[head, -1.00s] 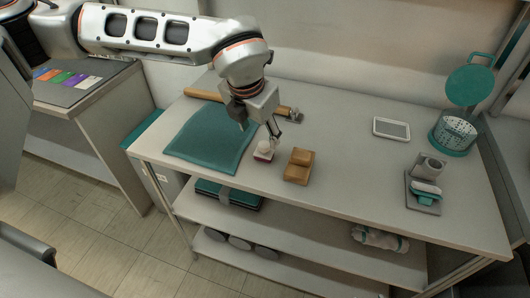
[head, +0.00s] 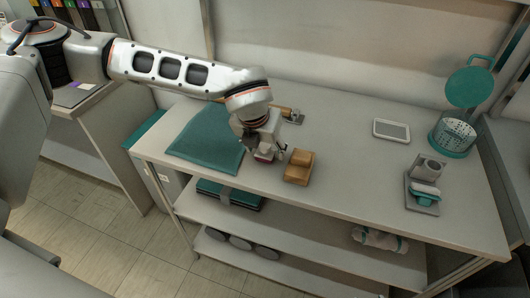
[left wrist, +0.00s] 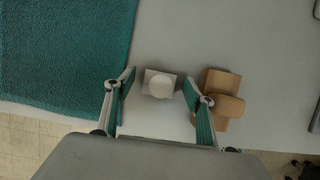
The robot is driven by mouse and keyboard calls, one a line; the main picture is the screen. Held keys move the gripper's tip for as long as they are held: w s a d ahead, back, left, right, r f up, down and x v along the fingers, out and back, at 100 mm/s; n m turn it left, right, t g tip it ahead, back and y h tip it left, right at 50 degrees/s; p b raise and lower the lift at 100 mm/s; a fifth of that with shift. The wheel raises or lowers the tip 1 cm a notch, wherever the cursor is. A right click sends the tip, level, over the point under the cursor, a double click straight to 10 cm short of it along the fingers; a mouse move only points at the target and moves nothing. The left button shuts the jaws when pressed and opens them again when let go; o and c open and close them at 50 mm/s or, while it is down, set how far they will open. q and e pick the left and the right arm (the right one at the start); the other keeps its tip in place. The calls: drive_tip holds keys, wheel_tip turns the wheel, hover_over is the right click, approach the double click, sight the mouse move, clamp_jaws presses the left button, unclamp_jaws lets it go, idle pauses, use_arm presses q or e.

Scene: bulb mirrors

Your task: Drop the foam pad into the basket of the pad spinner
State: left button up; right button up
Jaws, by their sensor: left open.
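A small white block with a round white top and a red lower edge, seemingly the foam pad (head: 264,158), stands on the table between the teal mat and a brown wooden block. In the left wrist view the white block (left wrist: 160,84) lies between the fingertips, with gaps on both sides. My left gripper (left wrist: 160,90) is open and points down over it; in the head view the gripper (head: 264,150) hides most of it. The pad spinner's perforated basket (head: 455,134) stands at the table's right end, its round teal lid (head: 469,86) raised. My right gripper is out of view.
The brown wooden block (head: 299,167) is close to the right finger. The teal mat (head: 205,140) lies left. A white-framed tablet (head: 391,130) and a grey holder (head: 421,201) with a teal-and-white item lie toward the right.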

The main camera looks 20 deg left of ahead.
sight(265, 145)
use_arm(q)
drive_tip(key=shift+f, duration=0.1)
drive_tip(key=c, duration=1.1)
drive_tip(key=shift+r, duration=0.2)
wheel_tip(265, 145, up, 20)
drive_tip(key=shift+f+p, duration=0.15)
drive_tip(key=shift+p, duration=0.15)
